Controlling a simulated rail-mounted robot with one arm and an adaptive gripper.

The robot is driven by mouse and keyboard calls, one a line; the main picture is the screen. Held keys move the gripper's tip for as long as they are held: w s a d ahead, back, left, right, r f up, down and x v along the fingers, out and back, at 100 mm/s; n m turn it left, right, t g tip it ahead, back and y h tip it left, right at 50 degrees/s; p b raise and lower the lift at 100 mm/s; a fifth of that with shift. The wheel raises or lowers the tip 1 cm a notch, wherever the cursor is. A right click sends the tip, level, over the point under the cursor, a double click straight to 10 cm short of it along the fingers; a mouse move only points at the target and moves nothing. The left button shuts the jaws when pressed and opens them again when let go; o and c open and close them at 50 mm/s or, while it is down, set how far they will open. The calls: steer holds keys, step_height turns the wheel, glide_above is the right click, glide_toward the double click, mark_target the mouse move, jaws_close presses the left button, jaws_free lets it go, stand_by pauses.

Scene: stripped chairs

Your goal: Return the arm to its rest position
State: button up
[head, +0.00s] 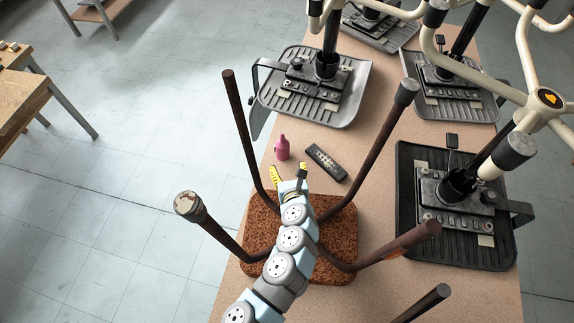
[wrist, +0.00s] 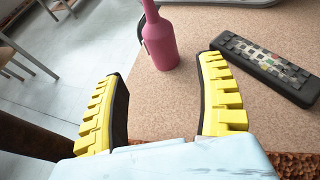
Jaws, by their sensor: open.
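My arm (head: 290,238) reaches from the bottom of the head view over an upturned chair with a brown cork-like seat (head: 340,232) and rusty legs (head: 241,130). My gripper (head: 289,178) is at the far edge of that seat, between the legs. In the wrist view its yellow toothed fingers (wrist: 163,75) are spread apart with nothing between them. A pink bottle (head: 282,147) stands upright just beyond the fingers; it also shows in the wrist view (wrist: 158,36). A dark remote control (head: 326,163) lies to the right of the bottle and also shows in the wrist view (wrist: 265,66).
Upturned chairs with grey seats (head: 357,93) and a black seat (head: 408,235) fill the tabletop (head: 240,290) at the back and right. Cream tubular legs (head: 524,50) rise at upper right. Tiled floor (head: 150,130) is open on the left, with a wooden table (head: 22,105) at the edge.

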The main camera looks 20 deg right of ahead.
mark_target(283, 151)
steer(key=shift+w, duration=0.1)
stand_by(0.3)
steer(key=shift+x, duration=0.9)
steer(key=shift+b+x, duration=0.5)
steer(key=shift+x, duration=4.2)
steer(key=shift+w+d, duration=0.1)
